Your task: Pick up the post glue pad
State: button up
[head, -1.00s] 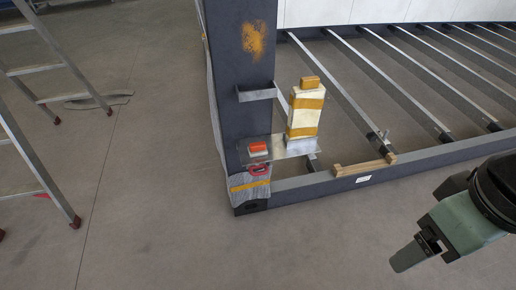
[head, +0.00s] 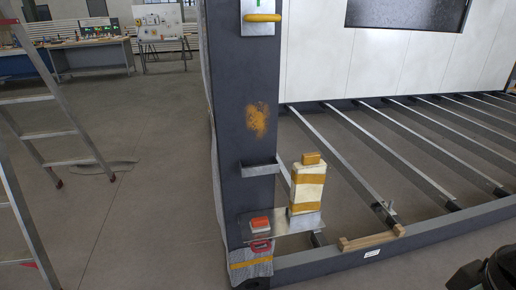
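No label marks the post glue pad, and I cannot tell for sure which item it is. A small block with an orange-red top (head: 260,223) lies on a thin metal plate (head: 285,232) at the foot of the dark post (head: 242,130). A red ring-like handle (head: 261,247) shows just below it. A cream block with yellow bands (head: 307,185) stands upright on the same plate, right of the orange-red block. An orange patch (head: 257,119) marks the post's face. My gripper is out of view; only a dark part of my arm shows at the lower right.
A grey wrap with a yellow strip (head: 251,266) covers the post's foot. A metal bracket (head: 258,168) juts from the post above the plate. A wooden piece (head: 371,239) lies on the frame's front beam. A ladder (head: 62,110) stands left, with open floor between.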

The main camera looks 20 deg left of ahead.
aim_at(260, 224)
jog(key=i+j, duration=0.15)
jog(key=i, duration=0.25)
jog(key=i+j+u, duration=0.1)
jog(key=i, duration=0.25)
jog(key=j+u, duration=0.1)
jog(key=u, duration=2)
jog(key=l, duration=0.05)
